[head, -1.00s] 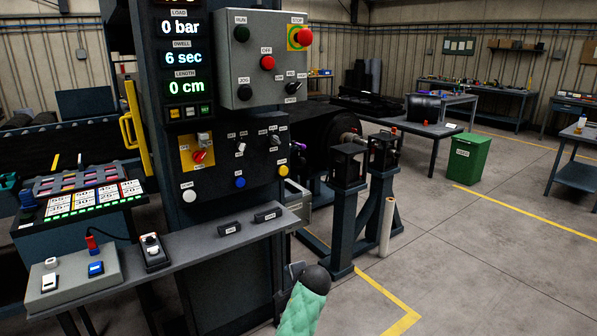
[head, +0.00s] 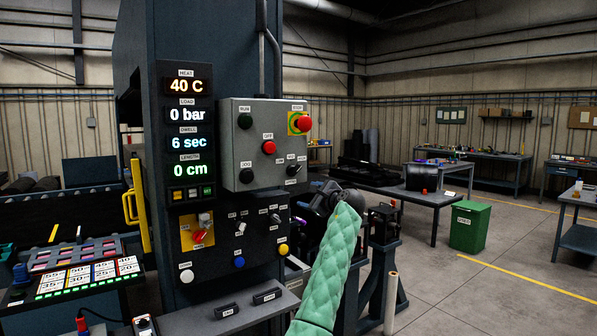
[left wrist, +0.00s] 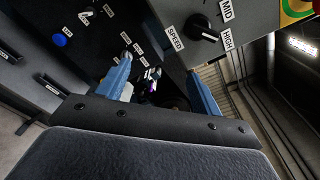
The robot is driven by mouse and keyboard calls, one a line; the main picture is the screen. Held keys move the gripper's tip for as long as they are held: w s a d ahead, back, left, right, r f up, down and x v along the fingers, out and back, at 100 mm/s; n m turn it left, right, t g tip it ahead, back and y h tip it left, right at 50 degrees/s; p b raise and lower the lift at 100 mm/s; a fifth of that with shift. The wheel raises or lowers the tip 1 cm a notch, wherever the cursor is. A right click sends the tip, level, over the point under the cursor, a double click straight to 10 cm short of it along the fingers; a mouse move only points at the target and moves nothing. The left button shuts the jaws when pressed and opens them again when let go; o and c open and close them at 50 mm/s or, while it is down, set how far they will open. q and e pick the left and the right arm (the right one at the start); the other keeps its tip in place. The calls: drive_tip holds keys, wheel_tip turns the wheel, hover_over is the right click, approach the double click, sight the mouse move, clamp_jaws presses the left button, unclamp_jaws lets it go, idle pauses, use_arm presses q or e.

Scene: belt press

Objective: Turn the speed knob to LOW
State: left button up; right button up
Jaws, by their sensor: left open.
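The speed knob (head: 293,170) is a black rotary knob at the lower right of the grey control box (head: 235,160). In the left wrist view the knob (left wrist: 203,33) sits near the top, beside labels reading SPEED, MID and HIGH. Its pale mark appears to point toward HIGH; the LOW label cannot be made out. My left gripper (head: 322,194) is just right of and below the box, apart from the knob. In the left wrist view its two blue fingers (left wrist: 159,66) are spread with nothing between them. My right gripper is in neither view.
A red stop button (head: 304,123) and a black jog button (head: 246,176) share the box. A lower panel with a red switch (head: 199,236), a blue button (head: 239,262) and a yellow button (head: 283,249) lies beneath. A green bin (head: 469,226) stands far right.

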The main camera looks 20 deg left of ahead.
use_arm(q)
approach(297, 171)
drive_tip(key=x, duration=0.2)
drive_tip(key=shift+m+y, duration=0.4)
drive_tip(key=p+x, duration=0.3)
drive_tip(key=x, duration=0.3)
drive_tip(key=shift+w+d+f, duration=0.1)
drive_tip(key=shift+w, duration=0.1)
drive_tip(key=shift+w+a+f+p, duration=0.15)
drive_tip(key=shift+w+a+p, duration=0.15)
drive_tip(key=shift+w+a, duration=0.15)
drive_tip(key=shift+s, duration=0.1)
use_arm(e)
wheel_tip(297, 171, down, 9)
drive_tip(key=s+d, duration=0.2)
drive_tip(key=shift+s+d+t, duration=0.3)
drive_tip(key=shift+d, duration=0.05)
use_arm(q)
drive_tip(key=c, duration=1)
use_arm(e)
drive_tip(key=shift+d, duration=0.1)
